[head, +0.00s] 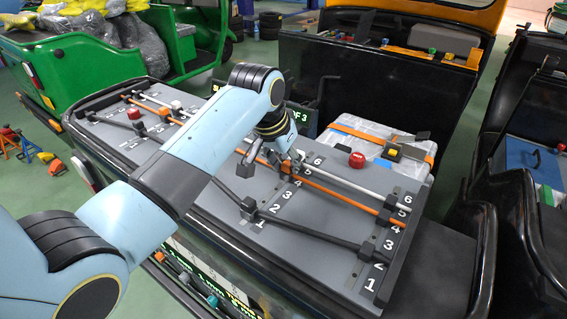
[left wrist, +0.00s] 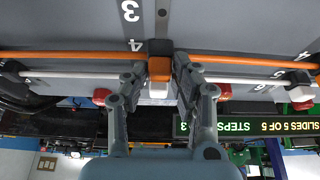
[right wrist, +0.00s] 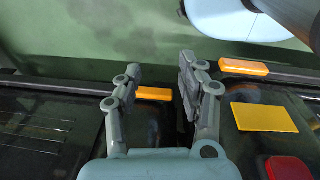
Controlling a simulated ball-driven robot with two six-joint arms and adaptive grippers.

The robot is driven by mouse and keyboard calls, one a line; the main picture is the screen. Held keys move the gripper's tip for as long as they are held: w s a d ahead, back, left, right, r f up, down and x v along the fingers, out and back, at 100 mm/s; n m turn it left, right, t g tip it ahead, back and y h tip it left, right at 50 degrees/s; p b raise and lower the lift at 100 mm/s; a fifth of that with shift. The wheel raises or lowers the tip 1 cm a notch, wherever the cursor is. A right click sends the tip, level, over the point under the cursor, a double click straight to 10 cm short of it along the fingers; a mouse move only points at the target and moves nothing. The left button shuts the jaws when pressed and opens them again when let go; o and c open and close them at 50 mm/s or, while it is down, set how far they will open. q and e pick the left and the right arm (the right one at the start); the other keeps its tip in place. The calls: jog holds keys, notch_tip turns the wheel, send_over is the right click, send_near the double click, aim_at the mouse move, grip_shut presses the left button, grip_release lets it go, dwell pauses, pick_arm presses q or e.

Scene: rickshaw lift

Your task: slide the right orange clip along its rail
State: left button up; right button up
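In the left wrist view, the orange clip (left wrist: 159,68) with its black block (left wrist: 159,47) sits on the orange rail (left wrist: 75,57), near a printed 4. My left gripper (left wrist: 159,72) has one finger on each side of the clip, very close to it; whether they touch cannot be told. In the head view my left gripper (head: 290,158) is down at the right panel and hides most of the clip. The orange rail (head: 345,200) runs on from it to the lower right. My right gripper (right wrist: 160,88) is open and empty, outside the head view.
A white rail (head: 345,180) and a black rail (head: 310,232) run beside the orange one on the grey panel (head: 330,270). A red knob (head: 357,160) and a strapped clear box (head: 385,130) lie behind. In the right wrist view, a yellow plate (right wrist: 265,117) and red button (right wrist: 287,168) are close.

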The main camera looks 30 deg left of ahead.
pick_arm(q)
jog(key=shift+o, duration=1.7)
jog(key=shift+r, duration=0.1)
jog(key=v, duration=1.1)
jog(key=shift+s+r, duration=0.2)
jog(key=shift+r, duration=0.15)
pick_arm(e)
jog(key=shift+s, duration=0.35)
pick_arm(q)
jog(key=shift+d, duration=0.1)
